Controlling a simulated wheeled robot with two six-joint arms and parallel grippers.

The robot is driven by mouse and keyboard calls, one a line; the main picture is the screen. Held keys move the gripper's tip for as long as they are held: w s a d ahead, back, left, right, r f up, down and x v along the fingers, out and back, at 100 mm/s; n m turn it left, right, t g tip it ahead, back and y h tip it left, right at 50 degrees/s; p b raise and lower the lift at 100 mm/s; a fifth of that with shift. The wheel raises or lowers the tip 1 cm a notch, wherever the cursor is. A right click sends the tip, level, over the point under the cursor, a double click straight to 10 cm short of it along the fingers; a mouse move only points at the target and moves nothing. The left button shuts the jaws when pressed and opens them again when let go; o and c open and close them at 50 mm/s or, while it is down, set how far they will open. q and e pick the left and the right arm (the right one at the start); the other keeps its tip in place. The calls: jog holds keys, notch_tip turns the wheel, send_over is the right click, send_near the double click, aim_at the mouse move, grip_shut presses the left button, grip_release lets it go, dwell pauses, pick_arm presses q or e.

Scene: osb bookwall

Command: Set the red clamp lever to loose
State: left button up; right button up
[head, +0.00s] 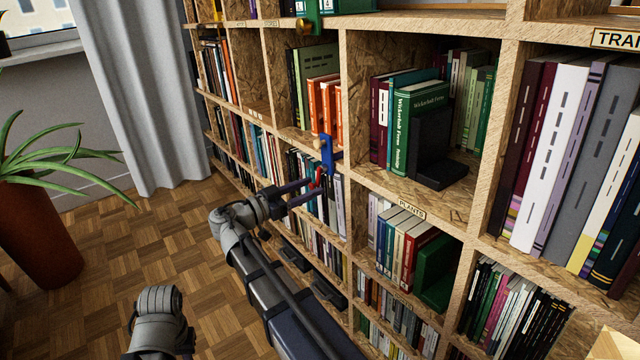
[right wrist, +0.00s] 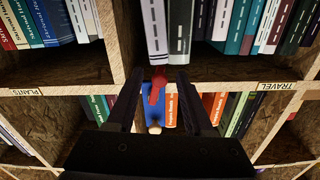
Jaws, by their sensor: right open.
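The blue clamp (head: 327,152) sits on the front edge of a shelf board, with a pale wooden knob (head: 320,142) on it. Its red lever (head: 318,176) shows just below, partly hidden by my gripper. In the right wrist view the red lever (right wrist: 157,84) stands upright in front of the blue body (right wrist: 153,108), between my fingers. My right gripper (head: 312,188) is open around the lever; in the wrist view its two fingers (right wrist: 160,74) are spread left and right of it with gaps, seemingly not touching.
The OSB bookshelf (head: 345,110) holds rows of books around the clamp. A green clamp (head: 312,18) with a brass knob is on a higher shelf. Orange books (head: 325,105) stand behind the blue clamp. A potted plant (head: 40,230) and open parquet floor lie to the left.

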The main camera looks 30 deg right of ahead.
aim_at(314, 186)
jog(key=shift+w+d, duration=0.15)
jog(key=shift+d, duration=2.05)
grip_shut()
